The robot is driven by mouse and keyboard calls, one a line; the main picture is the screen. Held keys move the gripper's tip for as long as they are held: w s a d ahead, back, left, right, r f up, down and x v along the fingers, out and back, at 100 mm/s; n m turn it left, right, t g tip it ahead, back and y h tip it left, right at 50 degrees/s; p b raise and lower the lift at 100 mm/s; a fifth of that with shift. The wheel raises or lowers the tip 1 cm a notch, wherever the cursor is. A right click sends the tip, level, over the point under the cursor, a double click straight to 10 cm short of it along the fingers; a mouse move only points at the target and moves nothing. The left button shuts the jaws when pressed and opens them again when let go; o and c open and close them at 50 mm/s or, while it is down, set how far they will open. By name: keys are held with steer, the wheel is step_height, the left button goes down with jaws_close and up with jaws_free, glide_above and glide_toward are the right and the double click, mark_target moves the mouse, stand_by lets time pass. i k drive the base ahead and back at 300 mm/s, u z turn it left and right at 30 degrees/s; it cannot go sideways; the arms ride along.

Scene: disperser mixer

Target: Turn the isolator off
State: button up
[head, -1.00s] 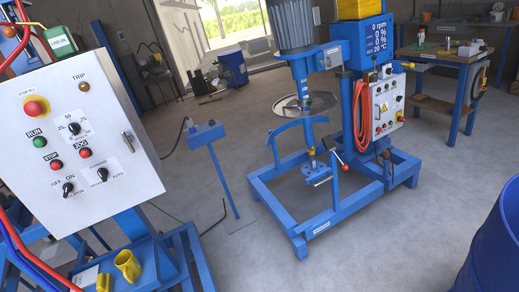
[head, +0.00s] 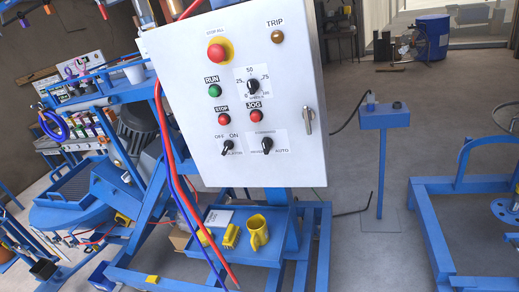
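The isolator switch (head: 228,147) is a small black rotary knob at the lower left of the white control panel (head: 300,85). OFF is printed at its upper left and ON at its upper right. Its handle looks tilted to the upper right, towards ON, but it is small in the picture. My gripper is not in view, and nothing covers the knob.
Around the isolator are a red stop button (head: 216,53), green RUN button (head: 214,90), red STOP button (head: 223,119), JOG button (head: 256,116) and another selector (head: 267,145). Red and blue hoses (head: 172,160) hang along the panel's left edge.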

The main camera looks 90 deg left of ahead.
mark_target(228, 144)
steer(key=u, duration=1.15)
steer(key=i, duration=0.55)
steer(key=z, duration=0.15)
steer(key=k, duration=0.5)
steer(key=u, duration=0.1)
